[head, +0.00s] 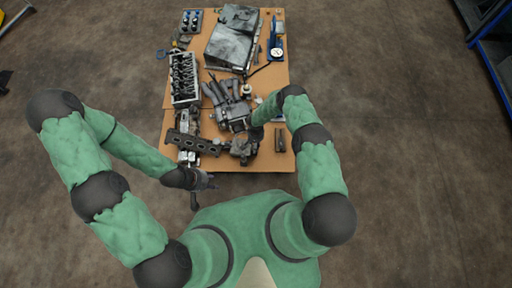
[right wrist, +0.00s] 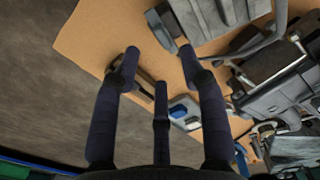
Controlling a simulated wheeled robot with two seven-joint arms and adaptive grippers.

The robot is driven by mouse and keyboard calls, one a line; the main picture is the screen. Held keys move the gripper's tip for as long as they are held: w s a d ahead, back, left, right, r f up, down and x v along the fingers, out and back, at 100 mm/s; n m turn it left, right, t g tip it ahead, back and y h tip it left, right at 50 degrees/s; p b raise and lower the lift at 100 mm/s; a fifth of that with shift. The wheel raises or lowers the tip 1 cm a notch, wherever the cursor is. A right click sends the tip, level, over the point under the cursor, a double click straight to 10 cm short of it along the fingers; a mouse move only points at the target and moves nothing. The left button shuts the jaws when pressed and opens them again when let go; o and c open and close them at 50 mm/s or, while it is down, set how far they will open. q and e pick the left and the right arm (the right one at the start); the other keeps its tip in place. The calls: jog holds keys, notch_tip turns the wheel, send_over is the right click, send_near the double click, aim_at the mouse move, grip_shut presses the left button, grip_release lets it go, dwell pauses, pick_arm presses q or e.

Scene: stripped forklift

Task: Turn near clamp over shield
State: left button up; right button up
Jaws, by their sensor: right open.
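I cannot pick out the near clamp or the shield with certainty. A dark bar with holes (head: 193,142) lies across the table's near left part, with small silver pieces (head: 187,157) by it. A dark manifold-like part with pipes (head: 232,112) lies mid-table. My left gripper (head: 203,188) hangs off the table's near edge, fingers apart, empty.
The brown table (head: 276,162) is crowded. A row of metal parts in a frame (head: 184,78) stands at left, a large grey panel (head: 233,38) at the back, and a blue device with a gauge (head: 277,46) at back right.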

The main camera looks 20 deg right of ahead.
aim_at(255, 147)
notch_tip(255, 147, down, 6)
jog(key=b, duration=0.2)
jog(key=shift+b, duration=0.35)
grip_shut()
